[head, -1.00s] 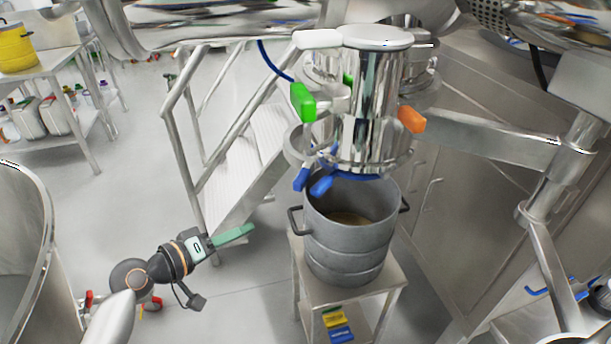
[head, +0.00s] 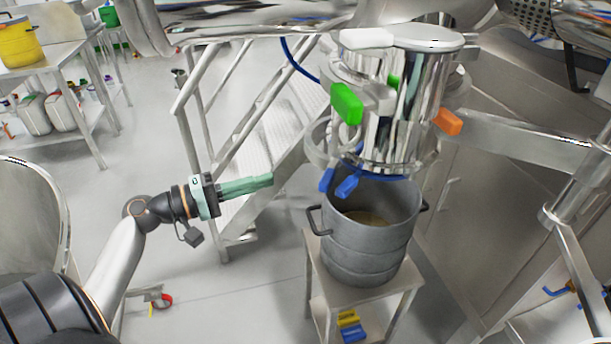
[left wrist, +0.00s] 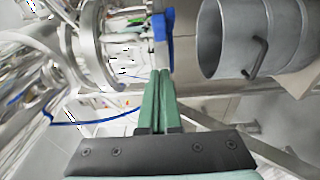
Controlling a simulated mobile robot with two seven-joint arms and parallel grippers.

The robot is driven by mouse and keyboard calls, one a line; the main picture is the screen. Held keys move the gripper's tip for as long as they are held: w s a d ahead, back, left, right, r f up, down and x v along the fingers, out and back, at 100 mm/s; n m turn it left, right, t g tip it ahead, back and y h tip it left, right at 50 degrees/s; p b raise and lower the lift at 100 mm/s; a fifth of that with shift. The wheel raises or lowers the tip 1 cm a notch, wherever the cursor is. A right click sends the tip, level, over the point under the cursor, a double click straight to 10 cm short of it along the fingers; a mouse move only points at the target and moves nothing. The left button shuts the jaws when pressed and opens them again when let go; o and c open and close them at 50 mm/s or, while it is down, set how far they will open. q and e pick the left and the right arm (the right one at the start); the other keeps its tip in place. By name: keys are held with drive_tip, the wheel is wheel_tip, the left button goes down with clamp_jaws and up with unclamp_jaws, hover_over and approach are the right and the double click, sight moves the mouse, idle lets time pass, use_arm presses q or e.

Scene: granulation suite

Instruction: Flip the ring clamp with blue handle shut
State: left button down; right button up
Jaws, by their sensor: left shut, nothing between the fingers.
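The blue-handled ring clamp (head: 318,148) is at the lower end of the upright steel cylinder (head: 400,110). Its ring part stands out to the left of the cylinder. Two blue handle pieces (head: 346,187) hang below it, above the drum's rim. In the left wrist view a blue piece (left wrist: 168,42) shows just beyond my fingertips, beside a steel ring. My left gripper (head: 271,179) has green fingers, shut and empty, to the left of the blue handles and apart from them in the head view. The fingers also show in the left wrist view (left wrist: 160,74). My right gripper is not in view.
A grey drum (head: 368,240) with side handles stands on a small steel stand (head: 395,293) under the cylinder. A green handle (head: 347,103) and an orange handle (head: 447,121) sit higher on the cylinder. Steel steps with railings (head: 205,125) stand behind my left gripper.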

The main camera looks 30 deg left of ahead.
sight(324, 174)
use_arm(q)
drive_tip(key=w+d+p, duration=0.1)
drive_tip(key=d, duration=0.1)
drive_tip(key=w+d, duration=0.2)
drive_tip(key=w+d+p, duration=0.1)
drive_tip(key=w+d, duration=0.1)
drive_tip(key=shift+w+d+p, duration=0.2)
drive_tip(key=shift+d+p, duration=0.15)
drive_tip(key=shift+d, duration=0.05)
drive_tip(key=shift+d, duration=0.1)
